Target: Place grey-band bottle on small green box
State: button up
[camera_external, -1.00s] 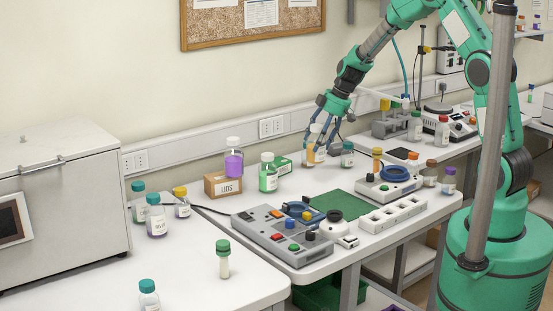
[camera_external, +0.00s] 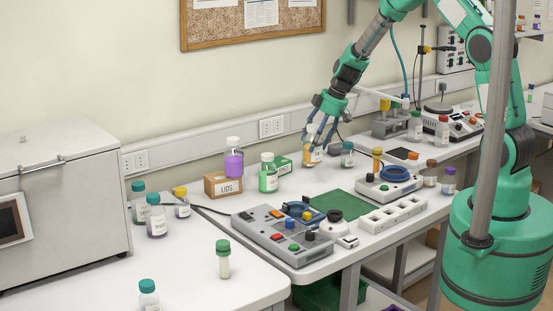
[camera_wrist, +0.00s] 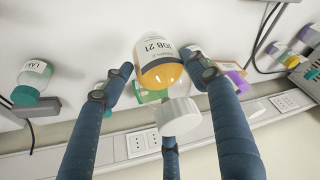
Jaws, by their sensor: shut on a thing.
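A bottle with orange liquid and a pale cap (camera_external: 312,156) is at the back of the bench in the external view. It also shows in the wrist view (camera_wrist: 160,73), with a "JOB 21" label, between my fingers. My gripper (camera_external: 318,140) comes from above and is shut on this bottle. The fingers partly hide the bottle's upper part. A small green box (camera_external: 284,164) stands just left of the bottle, partly hidden by a green-liquid bottle. I cannot tell whether the held bottle touches the bench.
A teal-capped bottle (camera_external: 347,156) is close on the right. A device with buttons (camera_external: 282,240) and a green mat (camera_external: 343,205) lie in front.

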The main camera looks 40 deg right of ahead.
jog(key=shift+a, duration=0.1)
dwell(0.3)
jog(key=shift+w, duration=0.1)
jog(key=w+p, duration=0.1)
jog(key=w, duration=0.4)
jog(key=w+f+p, duration=0.1)
jog(key=w, duration=0.4)
jog(key=w+a+p, duration=0.1)
jog(key=w, duration=0.4)
jog(key=shift+w+f, duration=0.2)
jog(key=shift+w, duration=0.15)
jog(key=shift+f, duration=0.1)
jog(key=shift+f+p, duration=0.5)
jog(key=shift+f, duration=1.15)
jog(key=shift+f, duration=0.1)
jog(key=o, duration=1.7)
